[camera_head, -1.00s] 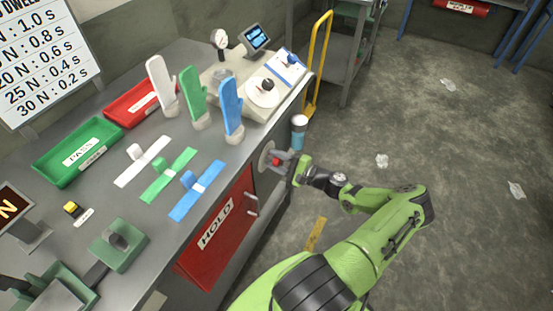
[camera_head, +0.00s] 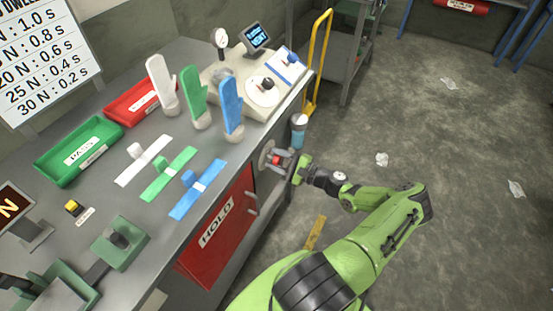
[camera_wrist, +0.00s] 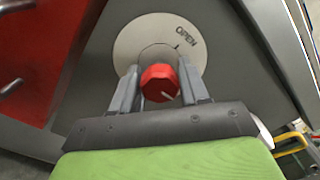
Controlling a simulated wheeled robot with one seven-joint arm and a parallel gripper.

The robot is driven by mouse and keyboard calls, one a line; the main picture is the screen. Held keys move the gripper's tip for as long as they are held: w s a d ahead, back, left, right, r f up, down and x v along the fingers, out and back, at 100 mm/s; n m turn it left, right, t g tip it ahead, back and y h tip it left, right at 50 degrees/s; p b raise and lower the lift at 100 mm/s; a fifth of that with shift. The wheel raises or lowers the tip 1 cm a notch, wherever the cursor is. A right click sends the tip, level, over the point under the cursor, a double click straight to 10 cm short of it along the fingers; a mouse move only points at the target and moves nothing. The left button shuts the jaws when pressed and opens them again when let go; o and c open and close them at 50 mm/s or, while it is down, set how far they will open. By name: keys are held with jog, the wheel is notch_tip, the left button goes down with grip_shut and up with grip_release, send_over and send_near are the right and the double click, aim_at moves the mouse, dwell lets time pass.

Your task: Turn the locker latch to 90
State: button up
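The locker latch is a red knob (camera_wrist: 160,83) on a round pale plate (camera_wrist: 135,42) marked OPEN, on the grey cabinet front. A short white line shows on the knob's lower right. The latch (camera_head: 277,160) also shows in the head view, right of the red HOLD door. My gripper (camera_wrist: 160,80) faces the plate, its two fingers apart, one on each side of the knob. Any gap between fingers and knob is too small to judge. In the head view my gripper (camera_head: 288,164) is at the latch, with my arm reaching in from the lower right.
The red HOLD door (camera_head: 217,225) has handles at its right edge. A blue-grey cylinder (camera_head: 299,130) stands just above the latch. Gloves, trays and a gauge station (camera_head: 262,95) stand on the bench top (camera_head: 105,195). The floor (camera_head: 430,140) at right is mostly free.

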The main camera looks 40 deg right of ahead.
jog(key=o, duration=0.3)
jog(key=v, duration=1.5)
jog(key=shift+s, duration=0.4)
